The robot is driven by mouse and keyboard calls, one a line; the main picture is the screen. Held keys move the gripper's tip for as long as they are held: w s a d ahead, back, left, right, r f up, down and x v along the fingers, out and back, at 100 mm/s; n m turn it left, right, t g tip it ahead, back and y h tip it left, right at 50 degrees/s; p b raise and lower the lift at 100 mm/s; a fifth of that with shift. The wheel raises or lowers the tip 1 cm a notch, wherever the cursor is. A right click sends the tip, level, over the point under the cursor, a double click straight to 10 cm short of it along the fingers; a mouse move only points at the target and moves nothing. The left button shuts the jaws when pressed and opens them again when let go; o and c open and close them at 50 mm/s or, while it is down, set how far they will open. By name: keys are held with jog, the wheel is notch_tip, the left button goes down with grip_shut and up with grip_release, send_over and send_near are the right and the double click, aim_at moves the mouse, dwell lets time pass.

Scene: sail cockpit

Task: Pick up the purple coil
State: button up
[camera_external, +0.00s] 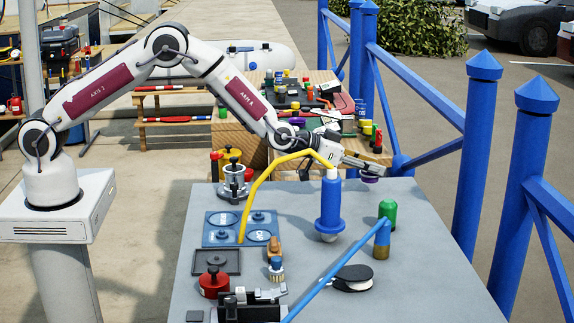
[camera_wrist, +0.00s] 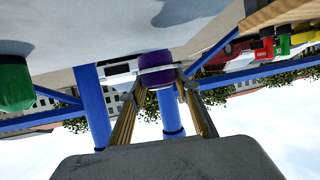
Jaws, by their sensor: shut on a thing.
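The purple coil (camera_wrist: 156,66) is between my two fingertips in the wrist view. In the external view the purple coil (camera_external: 370,180) is a small dark purple disc just below the end of my gripper (camera_external: 372,165). My gripper (camera_wrist: 157,85) is shut on the coil, with one finger on each side. The coil is near the far right edge of the grey table (camera_external: 428,262). In the external view I cannot tell whether it hangs clear of the table.
A tall blue cylinder (camera_external: 330,208) stands left of my gripper. A green bottle (camera_external: 388,212) and a blue-and-brown cylinder (camera_external: 382,240) stand in front. A yellow hose (camera_external: 262,185) arches over the table. Blue railings (camera_external: 470,150) run along the right.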

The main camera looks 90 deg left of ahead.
notch_tip(320, 180, up, 6)
jog(key=shift+r, duration=0.25)
